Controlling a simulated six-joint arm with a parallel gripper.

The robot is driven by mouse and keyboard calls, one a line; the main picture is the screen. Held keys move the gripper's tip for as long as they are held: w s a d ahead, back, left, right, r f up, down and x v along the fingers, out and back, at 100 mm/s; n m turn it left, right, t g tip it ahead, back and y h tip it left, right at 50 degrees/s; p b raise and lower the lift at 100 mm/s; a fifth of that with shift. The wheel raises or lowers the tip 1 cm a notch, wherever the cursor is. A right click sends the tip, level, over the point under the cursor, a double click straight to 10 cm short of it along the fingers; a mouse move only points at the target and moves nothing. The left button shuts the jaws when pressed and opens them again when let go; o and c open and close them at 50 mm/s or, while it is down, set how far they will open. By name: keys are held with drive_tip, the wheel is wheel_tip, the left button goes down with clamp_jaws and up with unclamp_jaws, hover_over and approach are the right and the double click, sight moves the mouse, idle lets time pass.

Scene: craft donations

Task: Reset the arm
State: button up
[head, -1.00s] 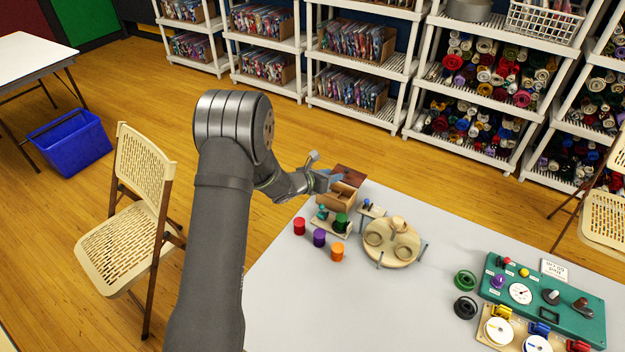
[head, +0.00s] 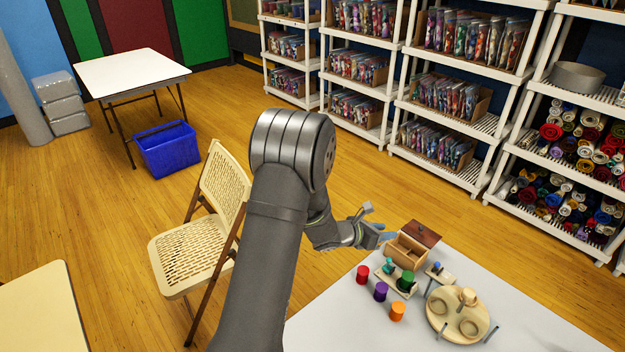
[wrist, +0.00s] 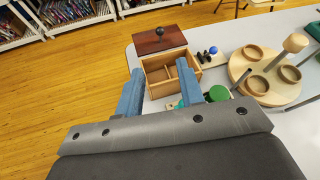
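My gripper (head: 386,238) is at the table's far left edge, close to the wooden box. In the wrist view my gripper (wrist: 160,70) has its two blue fingers spread apart, with nothing held between them. The open wooden box (head: 406,250) stands just beyond the fingertips and also shows in the wrist view (wrist: 152,92). Its dark red-brown lid (head: 422,234) with a knob lies behind it. Whether the fingers touch the box cannot be told.
Red (head: 362,274), purple (head: 380,291) and orange (head: 397,311) cylinders stand on the grey table (head: 340,320). A round wooden stand (head: 440,318) is to the right. A folding chair (head: 185,255) is left of my arm. Shelves (head: 480,180) line the back; floor lies between.

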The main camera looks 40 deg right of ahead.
sight(420, 228)
drive_tip(key=shift+d, duration=0.1)
drive_tip(key=x, duration=1.7)
drive_tip(key=shift+f, duration=0.1)
